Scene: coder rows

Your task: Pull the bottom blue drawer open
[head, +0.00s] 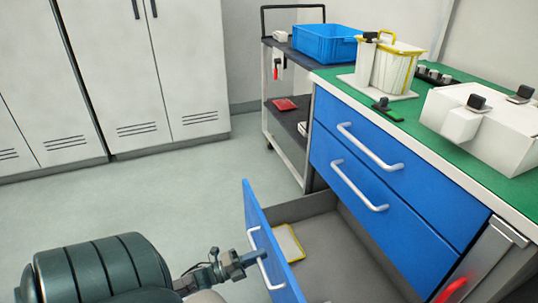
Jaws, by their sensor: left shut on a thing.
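The bottom blue drawer (254,222) stands pulled out from the blue cabinet, and its grey inside is visible. Its front faces left, with a white bar handle (263,262). My left gripper (252,260) is at this handle and shut on it; the fingertips are small in view. A yellow-edged pale item (289,243) lies in the drawer behind the front. The two drawers above, the top one (375,150) and the middle one (365,203), are shut. My right gripper is not in view.
A grey cart (290,120) with a blue crate (325,43) stands behind the cabinet. Pale lockers (160,70) line the back left. The floor (130,200) between is clear.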

